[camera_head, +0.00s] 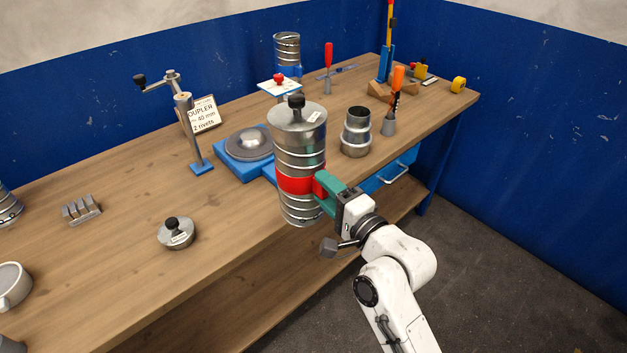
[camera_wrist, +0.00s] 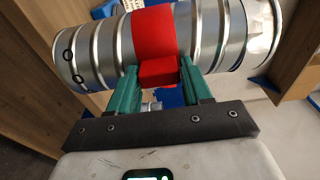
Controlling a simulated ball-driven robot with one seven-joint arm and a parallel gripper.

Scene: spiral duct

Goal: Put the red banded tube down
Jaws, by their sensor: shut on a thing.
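The red banded tube (camera_head: 298,155) is a silvery ribbed cylinder with a red band around its lower half. It is upright in the head view, with a lid and dark knob (camera_head: 296,101) at its top. My gripper (camera_head: 322,192) has green fingers shut on the tube at the red band, from the tube's right side. In the wrist view the green fingers (camera_wrist: 160,82) close on a red block on the band of the tube (camera_wrist: 205,35). The tube is at the front edge of the workbench (camera_head: 120,265); whether its base touches anything I cannot tell.
A blue base with a grey disc (camera_head: 249,143) lies behind the tube. A metal reducer (camera_head: 356,132) stands to its right. A knobbed lid (camera_head: 176,233), a crank post (camera_head: 190,130) and a sign (camera_head: 204,115) are to the left. Bare wood lies around the knobbed lid.

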